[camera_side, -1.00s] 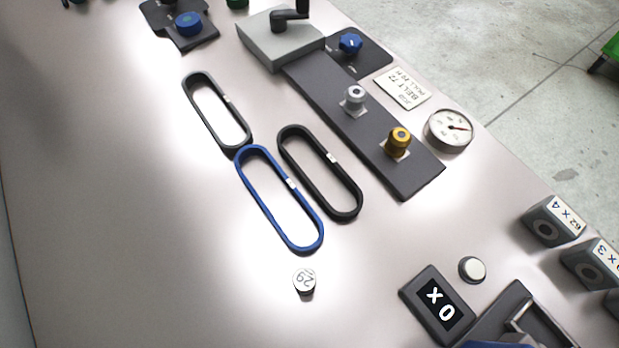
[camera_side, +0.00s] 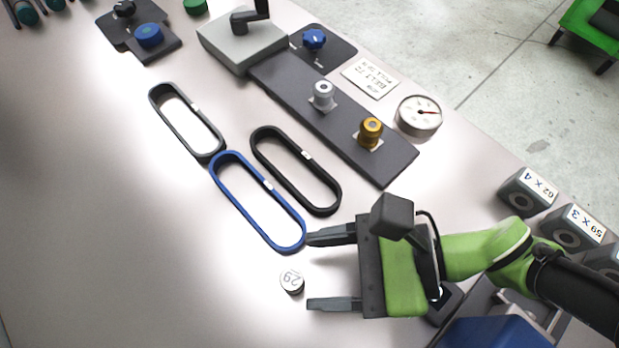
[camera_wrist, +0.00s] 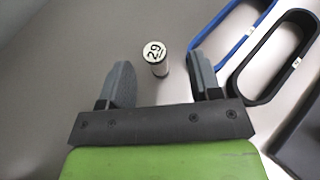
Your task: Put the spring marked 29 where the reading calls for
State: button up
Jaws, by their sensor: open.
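The spring marked 29 (camera_side: 291,281) is a small pale cylinder standing upright on the table, its number on the top face. It also shows in the wrist view (camera_wrist: 155,58), just beyond and between the fingertips. My gripper (camera_side: 308,272) is open and empty, its two dark fingers pointing left toward the spring; the spring lies a little beyond the gap between them. The dial gauge (camera_side: 418,116) has a red needle, but its figures are too small to read. Two label blocks read 62 x 4 (camera_side: 528,192) and 59 x 3 (camera_side: 569,228); another block beside them is partly hidden by my arm.
A blue belt loop (camera_side: 257,203) lies close to my upper finger, with a black loop (camera_side: 296,170) and a grey loop (camera_side: 187,121) beyond. A dark plate (camera_side: 345,128) carries a silver and a gold pulley.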

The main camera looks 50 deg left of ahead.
jog(key=shift+s+a+f, duration=0.25)
jog(key=shift+s+f, duration=0.45)
jog(key=shift+s, duration=0.05)
jog(key=shift+x, duration=2.15)
jog(key=shift+r, duration=0.1)
grip_shut()
